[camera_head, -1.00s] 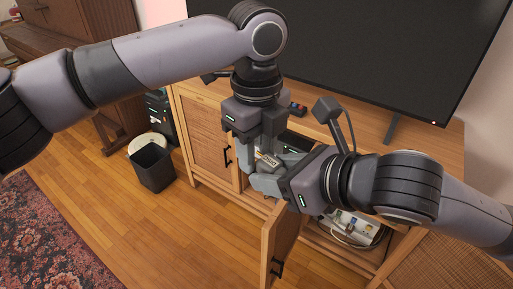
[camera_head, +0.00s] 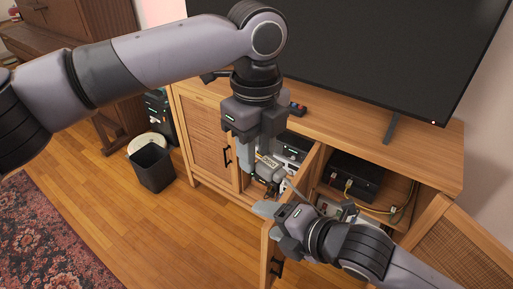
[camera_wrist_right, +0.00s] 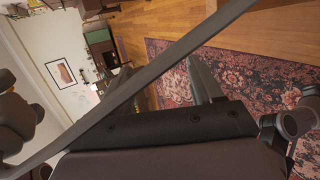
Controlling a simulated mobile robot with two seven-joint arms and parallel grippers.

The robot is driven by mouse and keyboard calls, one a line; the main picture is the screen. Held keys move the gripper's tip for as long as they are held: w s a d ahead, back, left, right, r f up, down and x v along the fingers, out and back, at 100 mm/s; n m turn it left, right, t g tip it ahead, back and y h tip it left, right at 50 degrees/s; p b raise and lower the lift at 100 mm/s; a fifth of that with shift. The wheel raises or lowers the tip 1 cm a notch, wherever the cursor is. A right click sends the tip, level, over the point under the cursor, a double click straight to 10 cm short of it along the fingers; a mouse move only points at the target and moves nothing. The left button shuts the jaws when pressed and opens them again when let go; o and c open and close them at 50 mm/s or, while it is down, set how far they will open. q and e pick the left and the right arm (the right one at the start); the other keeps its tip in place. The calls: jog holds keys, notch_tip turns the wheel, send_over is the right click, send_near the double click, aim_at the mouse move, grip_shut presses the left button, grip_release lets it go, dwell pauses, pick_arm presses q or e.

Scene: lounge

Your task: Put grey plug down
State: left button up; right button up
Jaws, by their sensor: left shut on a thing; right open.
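My left gripper (camera_head: 262,165) points down in front of the cabinet and is shut on a grey piece with a pale printed label (camera_head: 268,161), which looks like the grey plug. The fingers hide part of it, so its full shape does not show. My right gripper (camera_head: 270,224) is open, lower and nearer, beside the open cabinet door, apart from the left gripper. In the right wrist view its two grey fingers (camera_wrist_right: 170,84) stand apart with nothing seen between them. A dark diagonal strip crosses close to that camera; I cannot tell what it is.
The wooden cabinet (camera_head: 410,153) has open doors. A black box (camera_head: 354,174) with yellow cables sits in its right compartment, and a device (camera_head: 293,146) is in the middle one. A television (camera_head: 375,50) stands on top. A black bin (camera_head: 153,167) stands on the floor at left.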

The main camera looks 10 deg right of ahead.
pick_arm(q)
jog(key=s+a+f+n, duration=0.1)
jog(key=a+f+n, duration=0.4)
jog(key=a+n, duration=0.7)
jog(key=s+a+f+n, duration=0.1)
jog(key=a+f+n, duration=0.4)
jog(key=a+n, duration=0.8)
jog(key=n, duration=0.3)
jog(key=shift+s, duration=0.15)
pick_arm(e)
jog(key=s+d+f+m+h, duration=0.1)
jog(key=s+d+f+m, duration=0.2)
jog(key=f+m, duration=0.3)
jog(key=s+d+f+m+t+h, duration=0.1)
jog(key=s+d+f+m+h, duration=0.1)
jog(key=d+f+m, duration=0.4)
jog(key=s+d+f+m+h, duration=0.2)
jog(key=s+d+f+m, duration=0.2)
jog(key=m, duration=0.9)
notch_tip(320, 180, down, 2)
jog(key=shift+s+d+f+t, duration=0.25)
jog(key=shift+s+d+t, duration=0.05)
jog(key=shift+s, duration=0.15)
pick_arm(q)
jog(key=shift+a+f, duration=0.1)
jog(key=shift+f, duration=0.1)
